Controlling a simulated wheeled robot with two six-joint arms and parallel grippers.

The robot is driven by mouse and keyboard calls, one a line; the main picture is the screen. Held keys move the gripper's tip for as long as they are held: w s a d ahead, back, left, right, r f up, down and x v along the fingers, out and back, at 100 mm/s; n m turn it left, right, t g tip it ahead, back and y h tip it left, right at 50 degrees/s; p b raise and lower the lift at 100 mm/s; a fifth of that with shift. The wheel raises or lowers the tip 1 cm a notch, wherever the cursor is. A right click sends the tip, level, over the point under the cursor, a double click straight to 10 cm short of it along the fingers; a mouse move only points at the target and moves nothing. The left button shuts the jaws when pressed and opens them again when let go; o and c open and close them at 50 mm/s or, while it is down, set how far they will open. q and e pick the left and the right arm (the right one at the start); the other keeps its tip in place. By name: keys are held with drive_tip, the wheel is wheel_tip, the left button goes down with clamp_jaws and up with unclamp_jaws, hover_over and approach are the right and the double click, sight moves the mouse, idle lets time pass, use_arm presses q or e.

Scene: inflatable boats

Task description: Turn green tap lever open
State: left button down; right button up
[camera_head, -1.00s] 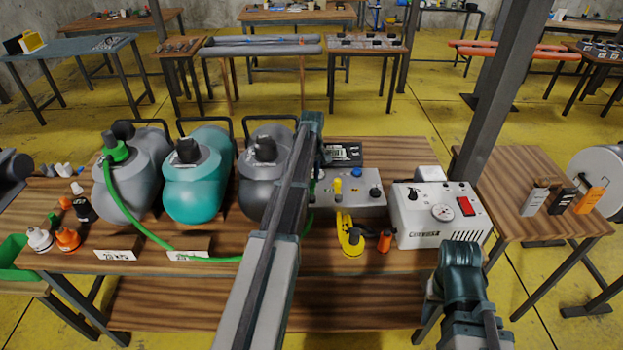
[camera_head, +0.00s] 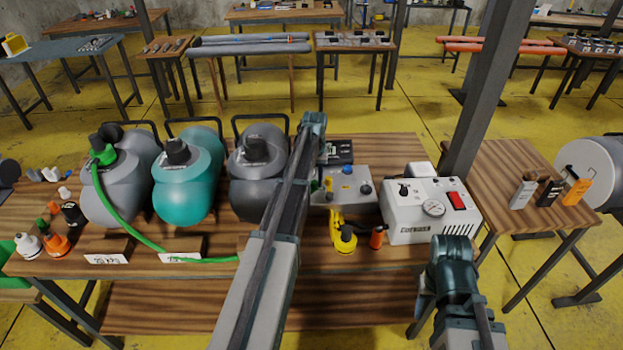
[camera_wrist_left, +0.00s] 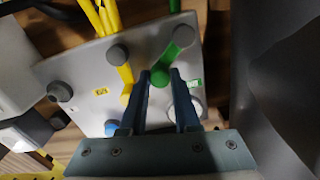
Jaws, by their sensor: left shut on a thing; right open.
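The green tap lever (camera_wrist_left: 176,48) is on a grey valve box (camera_wrist_left: 85,85), beside a yellow tap lever (camera_wrist_left: 126,75), in the left wrist view. My left gripper (camera_wrist_left: 160,76) is shut on the green lever's near end, with its two blue-grey fingers close together there. In the head view the same box (camera_head: 368,200) sits right of my left arm, which hides part of it. My left gripper's fingers are hidden there. My right arm shows at the lower right of the head view, but its gripper is out of sight.
A white device with a gauge (camera_head: 415,228) stands right of the box. A grey pump (camera_head: 250,190), a teal pump (camera_head: 185,190) and another grey one line up to the left. A green hose (camera_head: 140,232) runs along the table (camera_head: 220,270). A grey post (camera_head: 490,90) rises behind.

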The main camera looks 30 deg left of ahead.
use_arm(q)
drive_tip(key=shift+s+d+m, duration=0.25)
drive_tip(key=shift+d+m, duration=0.25)
drive_tip(key=shift+m, duration=0.5)
drive_tip(key=c, duration=0.6)
unclamp_jaws()
drive_tip(key=shift+c, duration=0.2)
wheel_tip(320, 180, up, 14)
drive_tip(key=p, duration=1.4)
drive_tip(key=shift+f, duration=0.15)
drive_tip(key=shift+d, duration=0.1)
